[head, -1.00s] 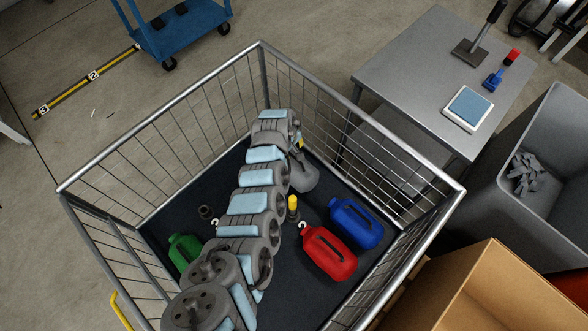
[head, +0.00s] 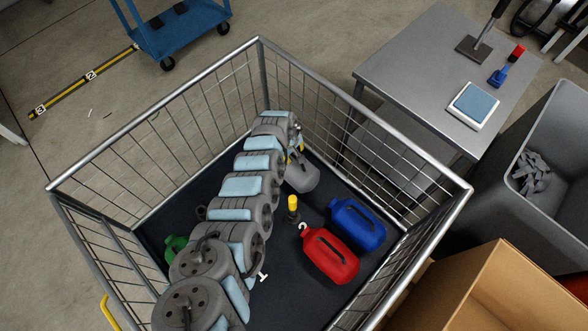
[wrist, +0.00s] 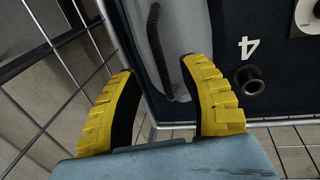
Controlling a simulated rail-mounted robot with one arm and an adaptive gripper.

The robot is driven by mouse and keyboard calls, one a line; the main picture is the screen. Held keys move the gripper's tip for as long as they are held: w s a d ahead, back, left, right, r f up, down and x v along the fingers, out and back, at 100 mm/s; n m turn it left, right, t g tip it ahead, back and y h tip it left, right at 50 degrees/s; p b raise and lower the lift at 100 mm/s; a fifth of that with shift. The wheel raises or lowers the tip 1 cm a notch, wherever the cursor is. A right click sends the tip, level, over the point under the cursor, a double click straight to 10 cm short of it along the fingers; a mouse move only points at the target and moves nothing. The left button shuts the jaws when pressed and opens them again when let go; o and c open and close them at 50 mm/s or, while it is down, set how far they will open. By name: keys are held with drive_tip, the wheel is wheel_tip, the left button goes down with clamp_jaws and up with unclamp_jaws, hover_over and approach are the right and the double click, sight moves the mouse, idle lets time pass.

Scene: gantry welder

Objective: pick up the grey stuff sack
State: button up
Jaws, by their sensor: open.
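The grey stuff sack (head: 302,178) lies on the dark floor of the wire-sided cage, near its far right wall in the head view. My gripper (head: 297,146) is at the sack's upper end there, partly hidden by my arm. In the wrist view, the grey surface of the sack (wrist: 188,20) with a dark ribbed cord or strap lies beyond and between the yellow fingertips of my gripper (wrist: 160,68). The fingers are apart and hold nothing. I cannot tell whether the right finger touches the sack.
A green jug (head: 175,246) is mostly hidden. The cage's wire wall (wrist: 60,50) is close to my left finger.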

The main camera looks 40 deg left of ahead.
sight(293, 155)
drive_tip(key=f, duration=0.1)
drive_tip(key=b, duration=0.1)
drive_tip(key=f+b, duration=0.1)
drive_tip(key=shift+w+a+f, duration=0.2)
drive_tip(key=shift+a+f, duration=0.05)
drive_tip(key=shift+f, duration=0.05)
drive_tip(key=shift+w+d+f+b, duration=0.1)
drive_tip(key=shift+f+b, duration=0.65)
drive_tip(key=shift+b, duration=0.25)
drive_tip(key=shift+r, duration=0.1)
clamp_jaws()
